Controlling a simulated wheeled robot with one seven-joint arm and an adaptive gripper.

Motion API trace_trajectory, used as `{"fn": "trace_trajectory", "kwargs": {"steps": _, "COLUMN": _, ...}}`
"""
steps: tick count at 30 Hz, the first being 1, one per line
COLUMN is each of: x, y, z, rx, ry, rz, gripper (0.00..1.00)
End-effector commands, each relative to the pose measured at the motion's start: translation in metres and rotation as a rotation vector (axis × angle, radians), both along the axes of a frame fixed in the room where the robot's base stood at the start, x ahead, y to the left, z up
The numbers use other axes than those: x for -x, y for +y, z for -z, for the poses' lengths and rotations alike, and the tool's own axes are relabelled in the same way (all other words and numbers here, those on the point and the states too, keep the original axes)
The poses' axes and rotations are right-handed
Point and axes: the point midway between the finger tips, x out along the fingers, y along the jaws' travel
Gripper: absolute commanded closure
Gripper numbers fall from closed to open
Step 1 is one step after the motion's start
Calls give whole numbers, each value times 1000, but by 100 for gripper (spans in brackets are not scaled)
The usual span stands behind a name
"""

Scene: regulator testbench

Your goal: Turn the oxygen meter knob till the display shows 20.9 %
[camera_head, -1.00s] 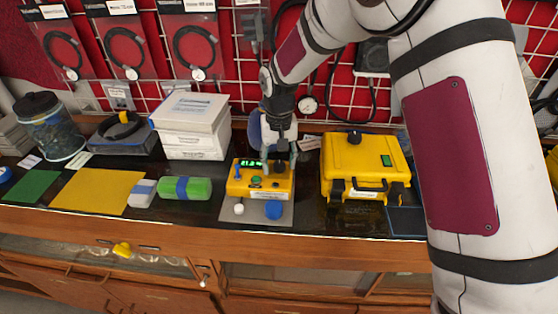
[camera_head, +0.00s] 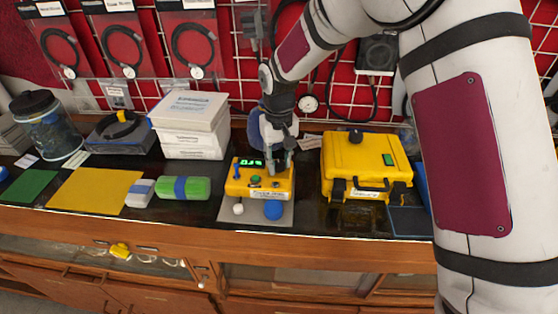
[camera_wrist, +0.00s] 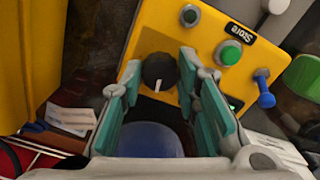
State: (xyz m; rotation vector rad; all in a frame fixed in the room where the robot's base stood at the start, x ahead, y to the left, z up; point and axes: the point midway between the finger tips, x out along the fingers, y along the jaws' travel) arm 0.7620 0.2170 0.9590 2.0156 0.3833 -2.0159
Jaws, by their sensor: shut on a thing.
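The yellow oxygen meter (camera_head: 242,188) stands on a grey mat on the bench. Its green lit display (camera_head: 251,162) shows digits too small to read surely. My gripper (camera_head: 280,165) comes down from above on the meter's right rear part. In the wrist view, the black knob (camera_wrist: 159,71) lies between the two teal-padded fingers of my gripper (camera_wrist: 159,66), which are shut on it. In the head view the gripper hides the knob. In the wrist view a finger partly covers the display (camera_wrist: 235,103).
A green button (camera_wrist: 229,53) and a blue toggle (camera_wrist: 264,92) sit on the meter's face. A white ball (camera_head: 238,209) and a blue ball (camera_head: 273,210) are in front. A yellow case (camera_head: 352,170) stands close at right, white boxes (camera_head: 192,127) at back left.

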Motion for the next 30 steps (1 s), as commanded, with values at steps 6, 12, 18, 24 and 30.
{"fn": "trace_trajectory", "kwargs": {"steps": 6, "x": -1, "y": 0, "z": 1, "rx": 0, "ry": -1, "rz": -176, "gripper": 99}}
{"fn": "trace_trajectory", "kwargs": {"steps": 12, "x": -1, "y": 0, "z": 0, "rx": -1, "ry": -1, "rz": -318, "gripper": 99}}
{"fn": "trace_trajectory", "kwargs": {"steps": 18, "x": 0, "y": 0, "z": 0, "rx": 0, "ry": 0, "rz": -419, "gripper": 99}}
{"fn": "trace_trajectory", "kwargs": {"steps": 24, "x": 0, "y": 0, "z": 0, "rx": 0, "ry": 1, "rz": -470, "gripper": 99}}
{"fn": "trace_trajectory", "kwargs": {"steps": 30, "x": 0, "y": 0, "z": 0, "rx": 0, "ry": 1, "rz": -486, "gripper": 99}}
